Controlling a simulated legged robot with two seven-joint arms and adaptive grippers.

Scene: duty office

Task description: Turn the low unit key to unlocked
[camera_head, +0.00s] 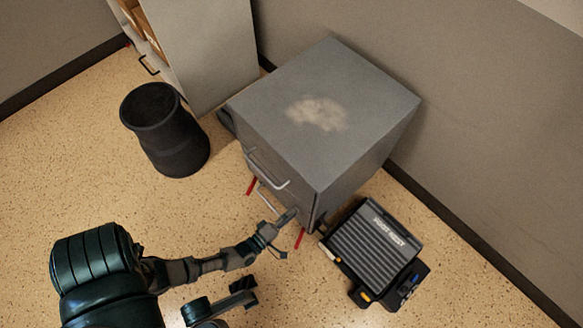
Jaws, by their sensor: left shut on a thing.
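The low unit (360,115) is a grey metal cabinet with drawers and pale bar handles on its front, which faces down-left. A pale smudge marks its top. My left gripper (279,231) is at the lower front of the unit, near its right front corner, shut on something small. The key is not clearly visible; the fingers and the unit's front hide that spot. Two red strips show by the front, one (251,186) left of the handles and one (300,237) beside my fingers.
A dark bin (166,130) stands left of the unit. A taller pale cabinet (205,50) stands behind the bin. A black case with a ribbed grey lid (372,243) lies on the floor close to the right of my gripper. The speckled floor at left is clear.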

